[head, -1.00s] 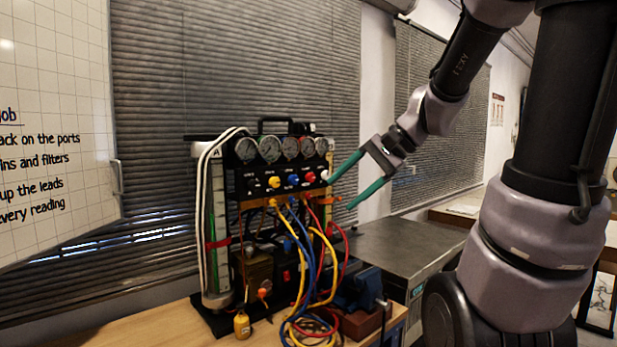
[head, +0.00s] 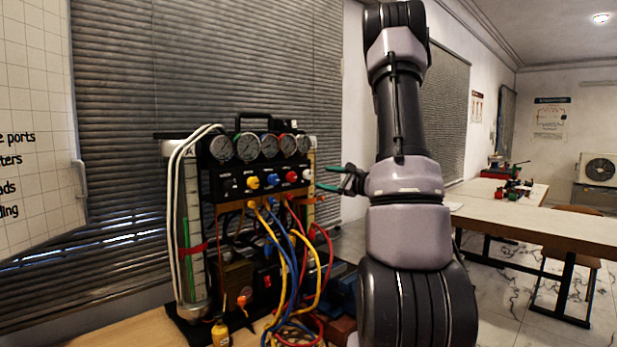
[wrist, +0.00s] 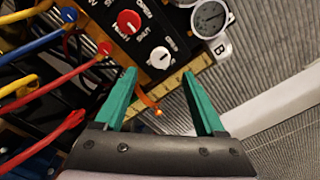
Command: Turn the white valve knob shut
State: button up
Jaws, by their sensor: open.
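The white valve knob (wrist: 160,57) is on the black panel in the wrist view, near a printed "SHUT" label. It lies beyond my fingertips, apart from them. It also shows small at the right end of the knob row in the head view (head: 307,174). My gripper (wrist: 158,78) has two green fingers spread apart with nothing between them. In the head view my gripper (head: 326,178) shows its green fingers just right of the panel, partly hidden by my arm.
A red knob (wrist: 129,22) is beside the white one. A gauge (wrist: 209,19) and a "B" tag (wrist: 221,48) are close by. Blue, yellow and red hoses (head: 290,265) hang below the panel. An orange lever (wrist: 150,103) shows between my fingers.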

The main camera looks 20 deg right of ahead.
aim_at(310, 175)
jog(key=x, duration=0.7)
jog(key=shift+w, duration=0.15)
grip_shut()
